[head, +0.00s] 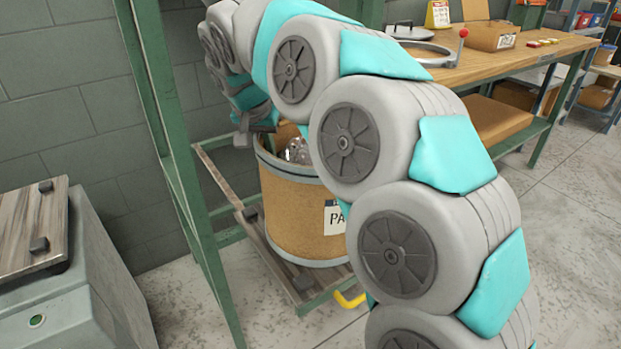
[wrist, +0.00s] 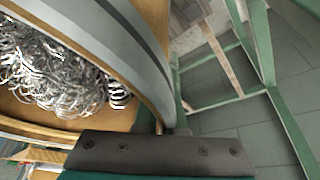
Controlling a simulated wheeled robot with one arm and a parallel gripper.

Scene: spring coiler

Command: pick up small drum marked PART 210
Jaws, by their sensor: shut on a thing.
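A brown drum (head: 290,222) with a grey metal rim stands upright on a low slatted platform; I see no gap beneath it. Its white label shows "PA"; my arm hides the rest. Shiny metal coils (wrist: 55,75) and a small dark spring (wrist: 118,95) lie inside it in the wrist view. My gripper (head: 258,128) is at the drum's rim, on its far left side. In the wrist view the grey rim (wrist: 135,45) runs down to my gripper (wrist: 165,128), which is shut on it. The exact contact is partly hidden.
A green steel frame (head: 180,165) stands close left of the drum, with the slatted platform (head: 235,195) beneath. A grey cabinet (head: 85,290) is at front left. A wooden workbench (head: 490,68) with a box (head: 490,36) is at back right. The floor at right is open.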

